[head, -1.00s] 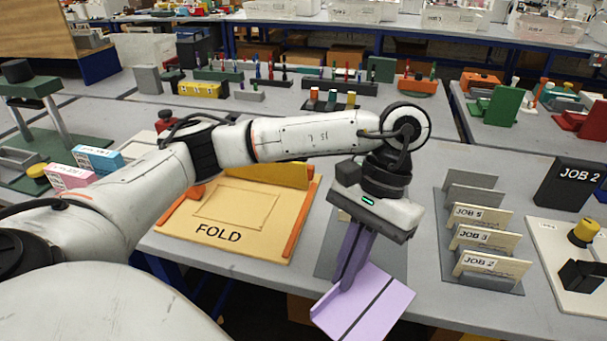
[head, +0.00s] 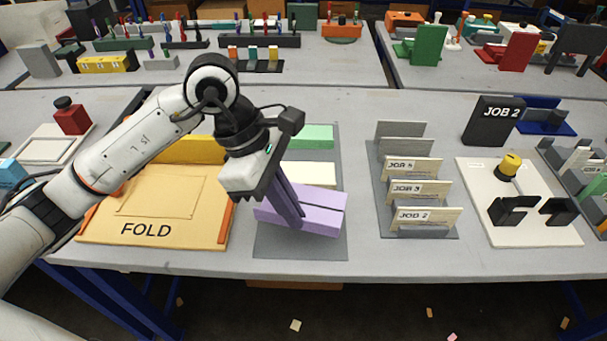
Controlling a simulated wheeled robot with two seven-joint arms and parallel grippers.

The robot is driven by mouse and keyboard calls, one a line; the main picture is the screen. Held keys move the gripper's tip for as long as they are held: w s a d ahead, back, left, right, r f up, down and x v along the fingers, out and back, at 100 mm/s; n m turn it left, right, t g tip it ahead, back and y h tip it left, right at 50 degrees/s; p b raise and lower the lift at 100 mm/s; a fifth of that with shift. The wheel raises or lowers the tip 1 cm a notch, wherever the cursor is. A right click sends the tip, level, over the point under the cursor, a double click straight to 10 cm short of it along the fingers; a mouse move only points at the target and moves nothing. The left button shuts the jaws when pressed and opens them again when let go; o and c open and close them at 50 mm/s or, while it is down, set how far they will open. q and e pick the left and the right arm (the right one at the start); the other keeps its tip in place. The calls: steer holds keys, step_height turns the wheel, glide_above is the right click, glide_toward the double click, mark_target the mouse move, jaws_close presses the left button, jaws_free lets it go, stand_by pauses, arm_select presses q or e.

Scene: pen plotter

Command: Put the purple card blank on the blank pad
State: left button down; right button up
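The purple card blank (head: 325,220) is lavender with a dark line across it. A darker purple upright part rises from it to my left gripper (head: 276,188), which appears shut on it; the fingertips are hard to make out. The blank is over the front half of the grey blank pad (head: 300,247); I cannot tell whether it touches. A green blank (head: 312,132) and a cream blank (head: 310,170) lie on the pad behind it. My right gripper is not in view.
The tan FOLD board (head: 160,210) is left of the pad, under my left arm. A card rack (head: 450,232) with JOB cards stands to the right, with a white plate (head: 490,235) beyond it. The table's front edge runs close before the pad.

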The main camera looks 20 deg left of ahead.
arm_select(q)
steer(key=shift+w+d+r+n+t, duration=0.1)
steer(key=shift+w+r+n+t, duration=0.1)
steer(key=shift+n, duration=0.35)
steer(key=shift+w+d+r+n+t, duration=0.1)
steer(key=shift+n+t, duration=0.1)
steer(key=shift+n, duration=0.35)
steer(key=shift+f, duration=0.4)
step_height(320, 180, down, 9)
steer(key=shift+r+p, duration=0.1)
steer(key=shift+p, duration=0.2)
steer(key=shift+f, duration=0.35)
steer(key=c, duration=2)
jaws_free()
